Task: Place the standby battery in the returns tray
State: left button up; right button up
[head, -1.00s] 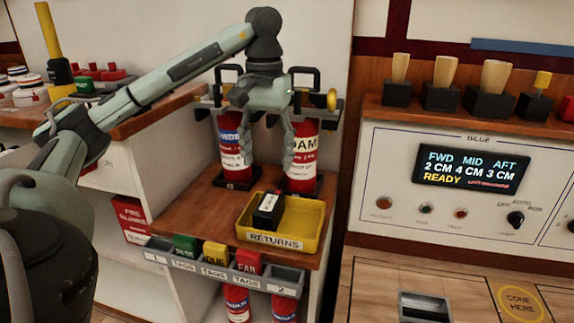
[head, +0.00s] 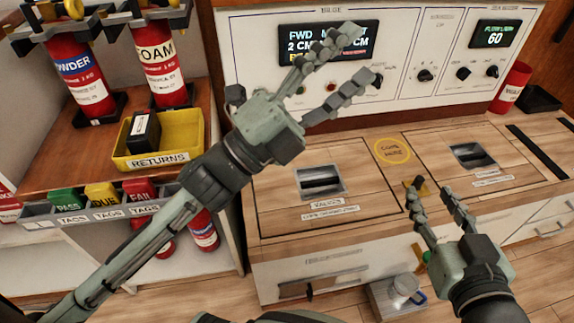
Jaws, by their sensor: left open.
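A black block with a white top (head: 143,130), which looks like the standby battery, sits in the left part of the yellow returns tray (head: 185,140). The tray stands on the wooden shelf at left, its front labelled RETURNS. My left gripper (head: 362,54) is open and empty in front of the bilge panel, well to the right of the tray. Its forearm crosses in front of the shelf unit. My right gripper (head: 431,189) is at lower right over the wooden counter, its fingers apart and apparently empty.
Two red extinguishers (head: 160,65) stand behind the tray. A grey tag rack (head: 108,205) with green, yellow and red tags runs along the shelf's front. The counter (head: 275,200) has recessed handles.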

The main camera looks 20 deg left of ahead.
pick_arm(q)
jog(key=s+a+f+n+g+y, duration=0.1)
jog(key=a+f+n+y, duration=0.2)
jog(key=f+n+y, duration=0.3)
jog(key=s+a+f+n+g+y, duration=0.1)
jog(key=a+f+n+y, duration=0.3)
jog(key=f+n, duration=0.9)
jog(key=n+y, duration=0.2)
jog(key=n, duration=0.2)
jog(key=shift+s+n+y, duration=0.3)
jog(key=shift+n, duration=0.1)
